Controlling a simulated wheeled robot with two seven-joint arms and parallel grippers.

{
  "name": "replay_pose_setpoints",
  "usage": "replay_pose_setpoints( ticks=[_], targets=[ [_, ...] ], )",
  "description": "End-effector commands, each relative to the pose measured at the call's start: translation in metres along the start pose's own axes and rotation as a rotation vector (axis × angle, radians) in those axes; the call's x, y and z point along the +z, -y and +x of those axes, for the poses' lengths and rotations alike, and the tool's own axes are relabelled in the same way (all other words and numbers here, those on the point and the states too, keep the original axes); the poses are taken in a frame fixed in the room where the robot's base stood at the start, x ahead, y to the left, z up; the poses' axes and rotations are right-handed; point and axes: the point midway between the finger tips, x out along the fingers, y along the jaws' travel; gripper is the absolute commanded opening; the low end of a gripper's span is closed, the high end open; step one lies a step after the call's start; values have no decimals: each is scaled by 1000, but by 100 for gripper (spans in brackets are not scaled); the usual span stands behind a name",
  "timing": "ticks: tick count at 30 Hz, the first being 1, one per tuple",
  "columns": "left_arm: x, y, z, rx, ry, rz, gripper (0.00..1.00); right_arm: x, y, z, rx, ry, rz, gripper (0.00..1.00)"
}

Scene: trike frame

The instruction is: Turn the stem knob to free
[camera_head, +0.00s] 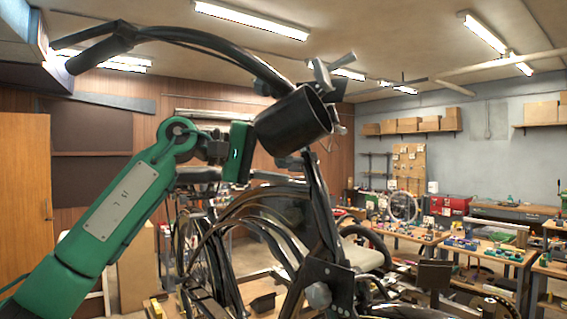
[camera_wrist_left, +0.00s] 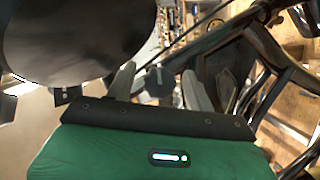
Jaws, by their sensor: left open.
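In the left wrist view a dark round knob (camera_wrist_left: 158,84) with a pale mark on its face shows between the two grey fingers of my left gripper (camera_wrist_left: 160,88). The fingers are spread, with a gap on either side of the knob. I cannot tell how deep the knob sits between them. In the head view my green left gripper (camera_head: 240,152) points right, and its fingertips are hidden behind a large black cylinder (camera_head: 290,122) on the trike frame (camera_head: 315,205). The knob is not clearly seen there. My right gripper is not in view.
The black cylinder also fills the upper left of the wrist view (camera_wrist_left: 75,35), close to the gripper. A curved handlebar (camera_head: 210,42) arches above my arm. A grey winged knob (camera_head: 320,74) sits above the cylinder, another grey knob (camera_head: 318,295) low on the frame. Workbenches stand behind right.

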Motion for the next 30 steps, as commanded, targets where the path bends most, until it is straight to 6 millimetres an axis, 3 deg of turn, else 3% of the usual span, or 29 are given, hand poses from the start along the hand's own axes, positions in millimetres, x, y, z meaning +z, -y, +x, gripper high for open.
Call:
replay_pose_setpoints(
  ticks=[6,15,21,30],
  targets=[
    [0,6,-45,1,-5,1,53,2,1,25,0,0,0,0],
    [0,4,-107,0,-3,1,53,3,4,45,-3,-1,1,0],
    [0,2,-126,0,-1,1,53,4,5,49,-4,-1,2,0],
    [0,1,-129,0,0,0,53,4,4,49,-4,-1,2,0]
  ],
)
